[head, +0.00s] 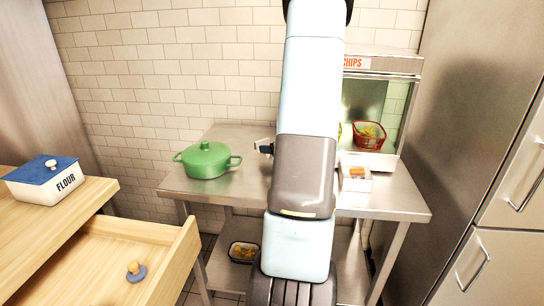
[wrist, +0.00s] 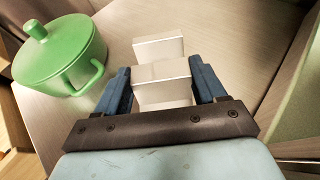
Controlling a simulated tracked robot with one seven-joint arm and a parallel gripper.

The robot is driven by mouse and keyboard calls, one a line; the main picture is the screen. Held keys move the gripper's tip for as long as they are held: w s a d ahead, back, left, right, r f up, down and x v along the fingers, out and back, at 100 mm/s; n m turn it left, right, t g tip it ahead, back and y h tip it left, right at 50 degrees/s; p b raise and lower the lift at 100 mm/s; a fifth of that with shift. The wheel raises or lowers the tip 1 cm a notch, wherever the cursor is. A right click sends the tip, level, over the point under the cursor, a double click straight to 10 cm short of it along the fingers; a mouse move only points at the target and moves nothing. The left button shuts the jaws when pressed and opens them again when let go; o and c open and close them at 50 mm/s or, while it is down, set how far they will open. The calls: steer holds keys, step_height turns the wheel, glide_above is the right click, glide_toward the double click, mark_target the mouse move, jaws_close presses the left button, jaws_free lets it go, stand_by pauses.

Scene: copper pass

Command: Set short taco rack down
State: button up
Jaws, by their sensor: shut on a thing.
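The short taco rack (wrist: 165,82), a pale silvery piece with raised panels, sits between the two blue fingers of my gripper (wrist: 165,88) in the wrist view. My gripper is shut on it. The rack is over the steel table (wrist: 125,30); I cannot tell whether its underside touches the top. In the head view my arm hides the rack and most of the gripper. Only a small dark and pale part shows to the left of my arm there, and I cannot tell what it is.
A green lidded pot (head: 207,160) stands on the table to the left, also in the wrist view (wrist: 62,55). A chips cabinet (head: 378,66) with a red basket (head: 369,136) and a white box (head: 355,178) are at right. An open drawer (head: 130,255) is at lower left.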

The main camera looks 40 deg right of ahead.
steer(key=shift+w+d+f, duration=0.15)
steer(key=shift+w+f, duration=0.4)
steer(key=shift+f, duration=1.6)
steer(key=o, duration=0.8)
steer(key=shift+f, duration=0.1)
steer(key=shift+o, duration=0.2)
